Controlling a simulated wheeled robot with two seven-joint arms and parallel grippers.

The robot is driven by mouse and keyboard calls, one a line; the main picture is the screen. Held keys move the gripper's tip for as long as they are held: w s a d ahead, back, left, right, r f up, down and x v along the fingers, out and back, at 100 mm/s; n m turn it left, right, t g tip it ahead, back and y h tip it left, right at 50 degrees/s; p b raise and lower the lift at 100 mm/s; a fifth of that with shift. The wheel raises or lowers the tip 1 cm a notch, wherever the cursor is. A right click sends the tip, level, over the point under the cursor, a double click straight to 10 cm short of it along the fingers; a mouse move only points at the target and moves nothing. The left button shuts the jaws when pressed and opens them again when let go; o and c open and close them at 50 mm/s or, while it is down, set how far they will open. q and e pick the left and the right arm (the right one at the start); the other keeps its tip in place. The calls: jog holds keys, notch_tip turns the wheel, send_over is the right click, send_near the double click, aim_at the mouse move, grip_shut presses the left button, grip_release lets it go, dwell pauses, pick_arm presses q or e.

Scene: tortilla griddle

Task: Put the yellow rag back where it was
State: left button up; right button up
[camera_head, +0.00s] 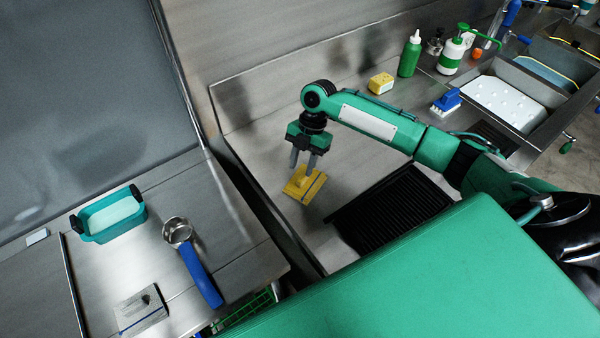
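The yellow rag (301,189) lies on the steel counter in the middle of the view, left of the black ribbed tray (400,208). A dark line crosses it. My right gripper (302,166) points down over the rag's upper edge. Its two fingers are apart with a gap between them, and nothing shows held in them. I cannot tell whether the fingertips touch the rag. My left gripper is not in view.
A yellow sponge (381,83), a green bottle (410,56) and a blue brush (447,101) stand at the back right, near a sink with a white perforated board (506,103). On the left counter are a teal container (108,217) and a blue-handled ladle (201,276). A gap separates the counters.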

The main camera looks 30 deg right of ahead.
jog(key=b+v, duration=0.1)
jog(key=v, duration=0.7)
jog(key=shift+r+b, duration=0.35)
jog(key=shift+r, duration=0.05)
jog(key=shift+w+d, duration=0.1)
